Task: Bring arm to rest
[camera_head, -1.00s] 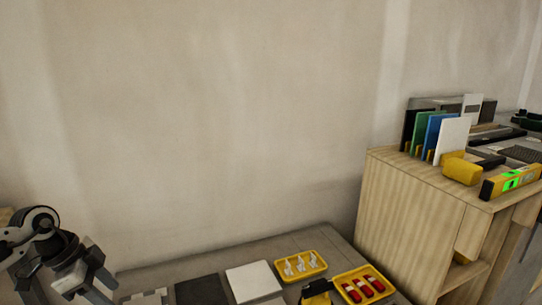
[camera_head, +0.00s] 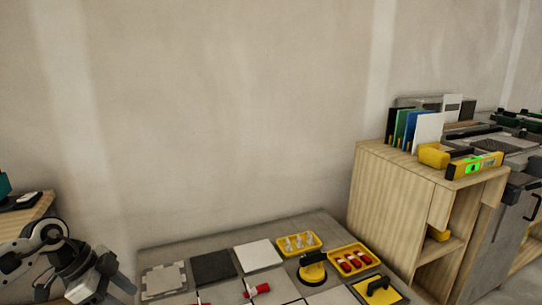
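My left arm comes in at the lower left of the head view. Its gripper (camera_head: 112,289) points down to the right, just left of the low grey work table (camera_head: 190,240). The two fingers look apart and nothing shows between them. It does not appear to touch the table. My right arm and gripper are outside the view.
On the table are grey, dark and white tiles (camera_head: 258,254), two yellow trays (camera_head: 299,244) with small parts, a yellow-and-black suction cup (camera_head: 312,268) and red-handled pieces (camera_head: 256,290). A wooden cabinet (camera_head: 395,210) with a spirit level (camera_head: 474,165) stands right.

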